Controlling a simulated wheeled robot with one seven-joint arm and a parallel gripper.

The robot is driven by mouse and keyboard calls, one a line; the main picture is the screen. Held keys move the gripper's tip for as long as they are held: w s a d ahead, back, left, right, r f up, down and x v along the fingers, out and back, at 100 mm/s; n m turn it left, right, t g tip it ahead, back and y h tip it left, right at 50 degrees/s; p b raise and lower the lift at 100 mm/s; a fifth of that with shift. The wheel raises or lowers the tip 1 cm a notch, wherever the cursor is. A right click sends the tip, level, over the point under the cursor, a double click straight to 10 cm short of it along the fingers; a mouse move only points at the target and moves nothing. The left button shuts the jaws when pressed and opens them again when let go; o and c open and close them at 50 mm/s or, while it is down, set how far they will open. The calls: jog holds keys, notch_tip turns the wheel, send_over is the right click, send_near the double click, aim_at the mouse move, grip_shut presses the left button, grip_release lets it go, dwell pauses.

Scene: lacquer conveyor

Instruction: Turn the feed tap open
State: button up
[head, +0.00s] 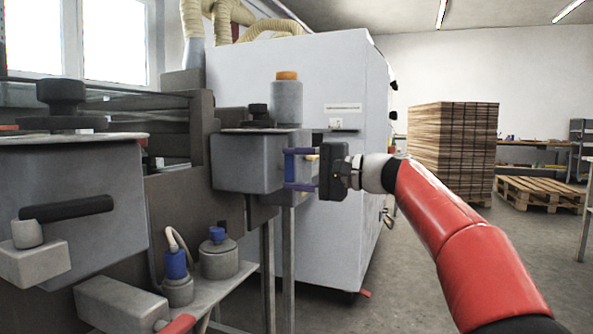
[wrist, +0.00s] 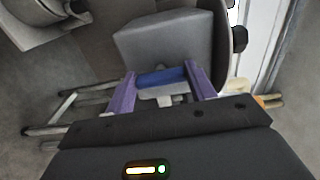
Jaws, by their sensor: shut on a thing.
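The feed tap's blue handle (head: 289,168) is at the right side of a grey box-shaped tank (head: 240,163) in the head view. In the wrist view the handle (wrist: 162,77) is a short blue bar lying crosswise in front of the tank (wrist: 165,42). My gripper (head: 298,170) reaches it from the right, with one purple finger above and one below. In the wrist view my gripper (wrist: 162,82) has a finger at each end of the bar, shut on it. The tap body behind the handle is mostly hidden.
A grey bottle with an orange cap (head: 287,98) stands above the tank. A large white cabinet (head: 300,75) is close behind. Blue-topped containers (head: 219,256) stand on a low shelf at lower left. Open floor (head: 400,290) lies to the right, before stacked boards (head: 452,145).

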jog(key=shift+f, duration=0.1)
jog(key=o, duration=1)
jog(key=shift+b+v, duration=0.3)
jog(key=shift+v, duration=3.6)
